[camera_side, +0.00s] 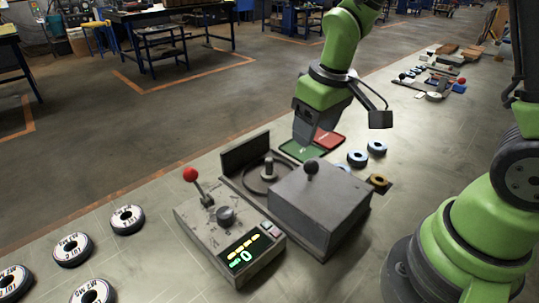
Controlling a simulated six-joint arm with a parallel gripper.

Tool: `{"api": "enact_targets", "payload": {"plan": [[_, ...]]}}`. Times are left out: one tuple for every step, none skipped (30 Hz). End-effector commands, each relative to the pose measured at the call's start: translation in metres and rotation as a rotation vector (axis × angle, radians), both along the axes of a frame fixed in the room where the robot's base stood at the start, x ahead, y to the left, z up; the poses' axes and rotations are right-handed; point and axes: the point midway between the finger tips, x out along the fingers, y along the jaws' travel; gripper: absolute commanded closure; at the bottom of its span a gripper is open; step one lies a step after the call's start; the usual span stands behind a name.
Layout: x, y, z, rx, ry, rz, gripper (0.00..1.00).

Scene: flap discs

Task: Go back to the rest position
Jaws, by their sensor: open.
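My gripper (311,130) hangs from my green arm near the middle of the side view. It is above the table, behind the grey machine block and beside the green and red pads. Its fingers are small and dark here, and nothing shows held in them. The grey machine (325,210) has a block with a black knob (311,168) and a spindle (267,168) on a round plate. Its control box (213,250) carries a red-knobbed lever (190,175) and a lit display reading 0. Several flap discs (127,220) lie flat at the left front.
A green pad (298,152) and a red pad (329,141) lie behind the block. Blue-rimmed discs (357,159) and a yellowish ring (378,181) lie to its right. More levers and small parts (440,84) stand at the far right. Floor and workbenches lie beyond the table.

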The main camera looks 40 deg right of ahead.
Motion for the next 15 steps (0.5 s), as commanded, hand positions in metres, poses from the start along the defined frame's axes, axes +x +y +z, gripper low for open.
{"api": "enact_targets", "payload": {"plan": [[0.000,0.000,0.000,0.000,0.000,0.000,0.40],[0.000,0.000,0.000,0.000,0.000,0.000,0.40],[0.000,0.000,0.000,0.000,0.000,0.000,0.40],[0.000,0.000,0.000,0.000,0.001,0.000,0.40],[0.000,0.000,0.000,0.000,0.000,0.000,0.40],[0.000,0.000,0.000,0.000,0.001,0.000,0.40],[0.000,0.000,0.000,0.000,0.000,-0.001,0.40],[0.000,0.000,0.001,0.002,-0.002,-0.003,0.40],[-0.001,0.000,0.004,0.003,-0.008,-0.007,0.40],[-0.002,0.001,0.007,0.005,-0.015,-0.013,0.40],[-0.004,0.001,0.012,0.009,-0.025,-0.021,0.40],[-0.007,0.002,0.021,0.016,-0.043,-0.035,0.40],[-0.010,0.002,0.028,0.023,-0.060,-0.048,0.40],[-0.014,0.003,0.037,0.032,-0.077,-0.063,0.40],[-0.020,0.004,0.049,0.046,-0.105,-0.085,0.40]]}}
